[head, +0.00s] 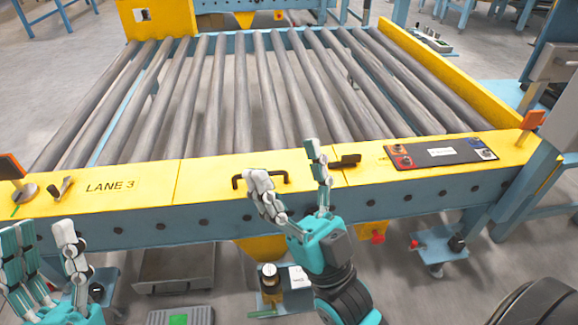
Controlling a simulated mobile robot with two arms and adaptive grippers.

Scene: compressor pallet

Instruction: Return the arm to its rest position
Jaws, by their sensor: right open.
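My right gripper (286,170) is in front of the conveyor's yellow front rail (220,177) in the head view. Its pale-tipped fingers are spread apart with nothing between them. They overlap the rail close to a black handle (237,181); I cannot tell if they touch it. My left gripper (46,245) is at the lower left, below the rail's "LANE 3" label. Its fingers stand apart and no object shows between them. Its lower part is cut off by the picture's bottom edge.
The roller conveyor (240,95) is empty. A dark control panel (441,152) with a red button sits on the rail's right. Orange-topped posts stand at the left (12,167) and right (532,120) corners. A lever (61,188) is near the left post.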

